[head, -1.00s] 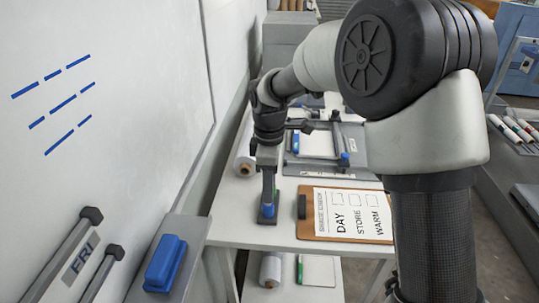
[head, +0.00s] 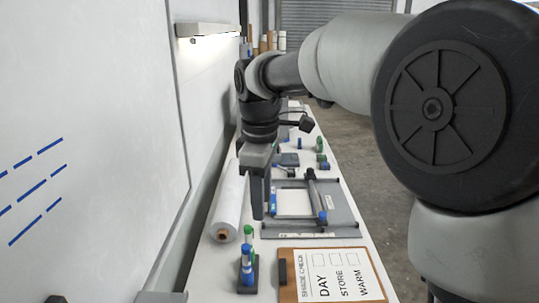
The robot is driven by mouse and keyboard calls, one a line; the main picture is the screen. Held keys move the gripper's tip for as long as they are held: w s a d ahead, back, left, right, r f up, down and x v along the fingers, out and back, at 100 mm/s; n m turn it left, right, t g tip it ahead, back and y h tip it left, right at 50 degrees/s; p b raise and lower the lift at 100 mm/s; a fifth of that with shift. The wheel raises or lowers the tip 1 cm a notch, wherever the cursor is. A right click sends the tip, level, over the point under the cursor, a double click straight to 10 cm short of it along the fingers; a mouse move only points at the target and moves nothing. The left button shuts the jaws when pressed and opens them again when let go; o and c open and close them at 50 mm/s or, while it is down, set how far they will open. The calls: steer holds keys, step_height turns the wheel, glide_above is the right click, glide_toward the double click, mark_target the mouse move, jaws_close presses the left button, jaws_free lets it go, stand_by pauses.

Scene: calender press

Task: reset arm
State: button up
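My gripper (head: 258,212) hangs from my arm over the table, fingers pointing down, between the white paper roll and the flat grey press frame. It is seen side-on, so the gap between its fingers does not show. Nothing is visible hanging from its tips.
A clipboard (head: 337,258) with a "SHADE CHECK" sheet lies at the front right. The press frame (head: 345,220) lies behind it. The paper roll (head: 229,203) runs along the left by the whiteboard (head: 85,100). Small items stand farther back.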

steer(key=s+d+r+m+t, duration=0.1)
steer(key=s+d+r+m, duration=0.1)
steer(key=s+d+m, duration=0.3)
steer(key=s+d+r+m+t, duration=0.1)
steer(key=s+d+r+m, duration=0.1)
steer(key=s+d+r, duration=0.3)
steer(key=s+d+f+m+t+p, duration=0.1)
steer(key=s+d+f+m+t, duration=0.1)
steer(key=s+d+f+m, duration=0.3)
steer(key=s+d+m, duration=0.4)
steer(key=shift+s+f+t, duration=0.4)
